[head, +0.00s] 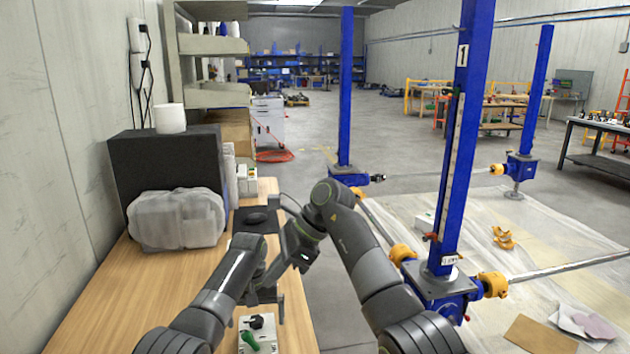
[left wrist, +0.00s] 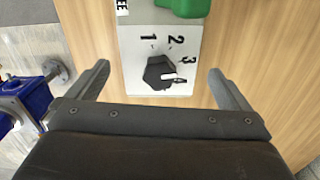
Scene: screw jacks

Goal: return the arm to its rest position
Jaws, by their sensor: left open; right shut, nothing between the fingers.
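My left gripper (head: 261,311) is open over the front of the wooden bench. Its two fingers show in the left wrist view (left wrist: 158,88), spread on either side of a grey control box (left wrist: 130,50) and apart from it. The box has a black knob (left wrist: 160,73) with marks 1, 2 and 3, and a green part (left wrist: 184,7). In the head view the same box (head: 257,340) lies below the gripper. My right gripper (head: 282,263) is the upper one, shut and empty; its fingers are hard to make out among the arm links.
The wooden bench (head: 115,300) holds a wrapped bundle (head: 177,218), a black case (head: 165,160) and a dark flat item (head: 257,218). Blue screw-jack columns (head: 465,130) with yellow couplings (head: 493,284) stand to the right. Grey floor (head: 320,310) lies between bench and jacks.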

